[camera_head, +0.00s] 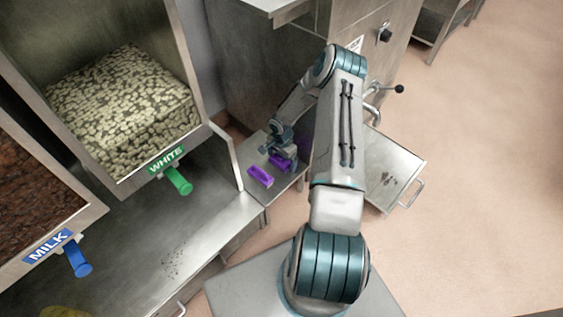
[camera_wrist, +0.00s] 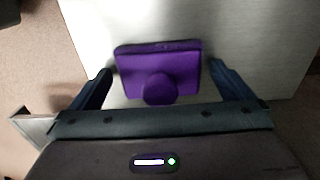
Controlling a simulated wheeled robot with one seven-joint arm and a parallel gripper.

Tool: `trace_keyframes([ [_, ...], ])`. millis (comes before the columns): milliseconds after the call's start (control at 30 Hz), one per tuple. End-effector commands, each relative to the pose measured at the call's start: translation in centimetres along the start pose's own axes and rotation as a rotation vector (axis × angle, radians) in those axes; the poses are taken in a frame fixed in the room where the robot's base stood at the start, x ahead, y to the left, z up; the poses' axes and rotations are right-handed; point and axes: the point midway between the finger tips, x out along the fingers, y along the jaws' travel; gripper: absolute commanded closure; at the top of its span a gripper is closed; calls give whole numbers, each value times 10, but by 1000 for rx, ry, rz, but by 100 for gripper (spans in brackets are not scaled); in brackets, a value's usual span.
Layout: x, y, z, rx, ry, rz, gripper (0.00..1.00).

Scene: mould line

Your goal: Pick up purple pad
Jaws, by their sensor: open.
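A purple pad (camera_wrist: 160,62) with a round knob lies on a metal surface in the wrist view, between the two dark fingers. My gripper (camera_wrist: 160,84) is open around it, with a gap on each side. In the head view my gripper (camera_head: 283,158) is low over the metal shelf, and part of a purple thing (camera_head: 279,163) shows under it, partly hidden. A second purple, box-like piece (camera_head: 260,177) sits on the shelf just in front and to the left of my gripper. I cannot tell whether the fingers touch the pad.
The narrow metal shelf (camera_head: 284,186) lies between a steel cabinet and a counter (camera_head: 190,239). Bins with white chips (camera_head: 122,105) and brown chips (camera_head: 30,185) stand at left. A metal tray (camera_head: 392,172) with a handle is right of my arm. Open floor lies at right.

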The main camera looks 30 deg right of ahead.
Motion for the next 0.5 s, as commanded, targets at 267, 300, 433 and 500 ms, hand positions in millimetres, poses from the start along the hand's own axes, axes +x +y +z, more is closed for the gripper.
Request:
trace_keyframes([
  [267,-1,0,0,0,0,0,42],
  [300,-1,0,0,0,0,0,45],
  [433,-1,0,0,0,0,0,45],
  [500,-2,0,0,0,0,0,45],
])
